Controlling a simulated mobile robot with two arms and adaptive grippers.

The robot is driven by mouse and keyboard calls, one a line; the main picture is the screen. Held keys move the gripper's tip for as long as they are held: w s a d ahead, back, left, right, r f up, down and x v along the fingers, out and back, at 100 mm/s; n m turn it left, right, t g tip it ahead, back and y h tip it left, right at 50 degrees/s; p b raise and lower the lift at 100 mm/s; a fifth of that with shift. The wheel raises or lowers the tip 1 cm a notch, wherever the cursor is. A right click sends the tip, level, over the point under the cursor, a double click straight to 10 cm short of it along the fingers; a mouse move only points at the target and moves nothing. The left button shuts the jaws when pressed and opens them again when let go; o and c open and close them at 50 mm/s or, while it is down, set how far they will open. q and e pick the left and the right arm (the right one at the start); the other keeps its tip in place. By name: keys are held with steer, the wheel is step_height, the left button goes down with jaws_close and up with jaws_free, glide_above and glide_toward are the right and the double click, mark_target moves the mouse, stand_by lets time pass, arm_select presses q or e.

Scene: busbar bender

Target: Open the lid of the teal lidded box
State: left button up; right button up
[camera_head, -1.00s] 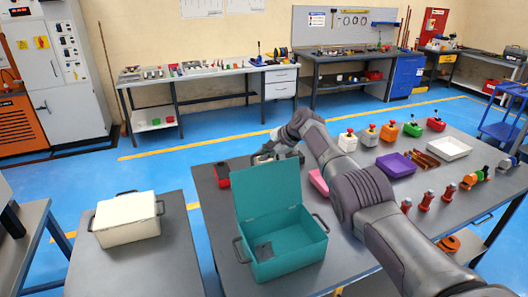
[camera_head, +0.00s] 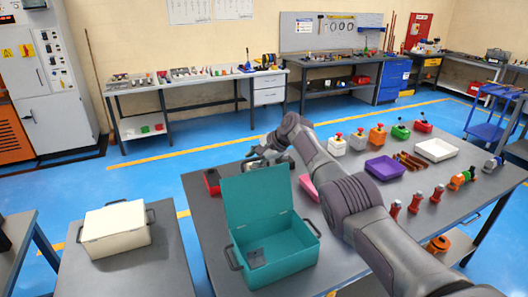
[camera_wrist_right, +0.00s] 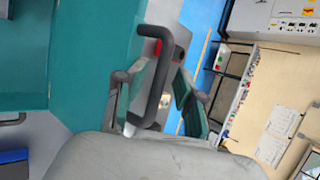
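The teal lidded box (camera_head: 274,256) stands near the front left of the grey table. Its lid (camera_head: 258,193) stands up roughly vertical at the back, and the inside shows, with a small grey patch on the floor. In the right wrist view, the lid's teal outer face (camera_wrist_right: 95,55) fills the left, with a dark handle (camera_wrist_right: 155,75) on it. My right gripper (camera_head: 268,153) is behind the lid, partly hidden. In the wrist view its fingers (camera_wrist_right: 160,95) are spread on either side of the handle; contact cannot be told. My left gripper is out of view.
A cream box (camera_head: 115,232) stands on a separate table at left. A red block (camera_head: 211,182) sits behind the teal box. A pink bin (camera_head: 309,187), a purple tray (camera_head: 384,168) and several coloured parts lie to the right. My right arm crosses above the table.

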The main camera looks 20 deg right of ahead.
steer(key=v, duration=1.1)
steer(key=shift+s+d+r, duration=0.15)
steer(key=shift+s+r, duration=0.05)
steer(key=shift+r, duration=0.1)
